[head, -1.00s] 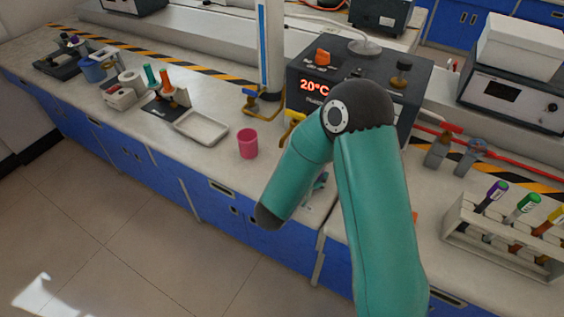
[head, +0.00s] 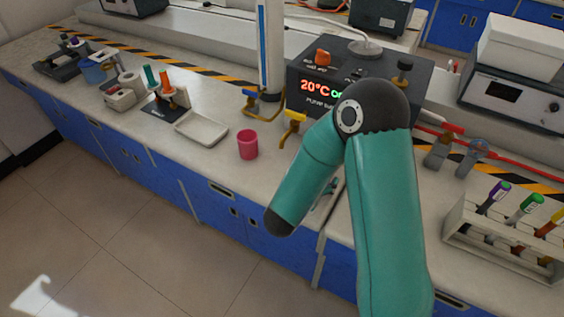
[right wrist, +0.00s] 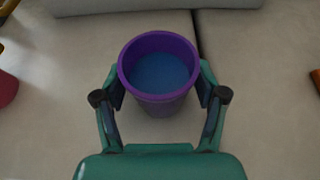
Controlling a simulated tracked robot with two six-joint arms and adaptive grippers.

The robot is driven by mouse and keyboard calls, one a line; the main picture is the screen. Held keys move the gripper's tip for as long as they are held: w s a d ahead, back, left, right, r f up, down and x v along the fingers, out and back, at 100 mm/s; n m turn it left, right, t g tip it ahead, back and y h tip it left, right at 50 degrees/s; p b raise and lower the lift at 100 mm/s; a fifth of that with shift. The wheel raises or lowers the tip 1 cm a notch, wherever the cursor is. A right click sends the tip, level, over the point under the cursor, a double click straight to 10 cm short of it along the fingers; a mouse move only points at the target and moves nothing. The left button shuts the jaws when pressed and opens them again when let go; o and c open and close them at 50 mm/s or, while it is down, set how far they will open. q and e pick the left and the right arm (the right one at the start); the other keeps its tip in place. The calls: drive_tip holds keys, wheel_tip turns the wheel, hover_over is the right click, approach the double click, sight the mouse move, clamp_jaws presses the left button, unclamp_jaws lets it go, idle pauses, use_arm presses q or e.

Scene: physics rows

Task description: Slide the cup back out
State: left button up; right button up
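A purple cup (right wrist: 160,102) with blue contents stands on the pale bench top in the right wrist view. My right gripper (right wrist: 161,88) has one finger on each side of it. Both finger pads lie against the cup's sides with no gap that I can see. In the head view my right arm covers the purple cup. Only a small part of the right gripper (head: 326,192) shows there, behind the forearm. My left gripper is in neither view.
A pink cup (head: 247,145) stands to the left of my arm. Behind are a pump bath (head: 318,92) reading 20°C and a yellow-handled tap (head: 293,120). A tube rack (head: 500,238) stands at right. A white tray (head: 205,130) lies further left.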

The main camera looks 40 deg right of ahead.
drive_tip(key=shift+o, duration=0.7)
drive_tip(key=shift+a, duration=0.1)
drive_tip(key=shift+p+v, duration=0.6)
drive_tip(key=shift+v, duration=3.85)
